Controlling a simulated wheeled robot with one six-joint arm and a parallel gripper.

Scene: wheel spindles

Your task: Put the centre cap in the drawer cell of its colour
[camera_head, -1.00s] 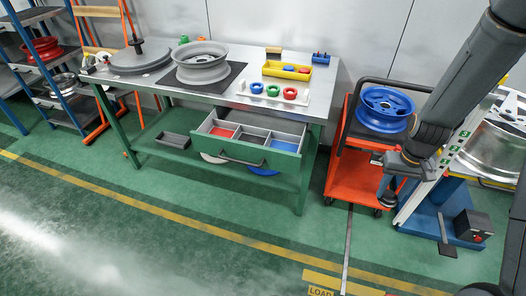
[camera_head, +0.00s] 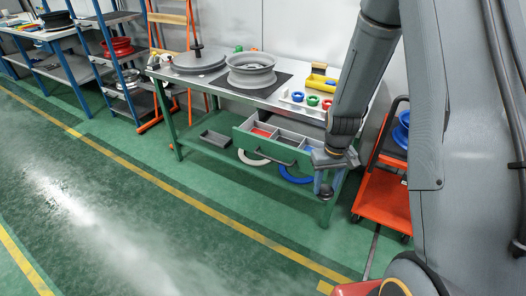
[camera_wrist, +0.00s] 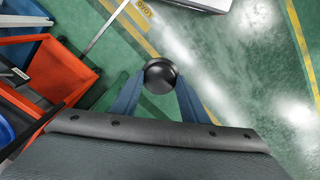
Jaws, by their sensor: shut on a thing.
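My gripper (camera_head: 322,178) is shut on a dark, round centre cap (camera_head: 325,192), held in the air in front of the workbench's right end. In the wrist view the cap (camera_wrist: 160,76) looks black and glossy and sits between the two blue fingers (camera_wrist: 160,92). The drawer (camera_head: 248,142) under the bench is open, with a green front and a bar handle. Its cells show a red floor (camera_head: 262,132) at left, a grey one (camera_head: 287,141) in the middle and a blue one (camera_head: 308,150) at right. My arm stands close to the drawer's right end.
A grey tray (camera_head: 214,139) lies on the lower shelf. An orange cart (camera_head: 385,195) stands right of the bench. The green floor in front is clear.

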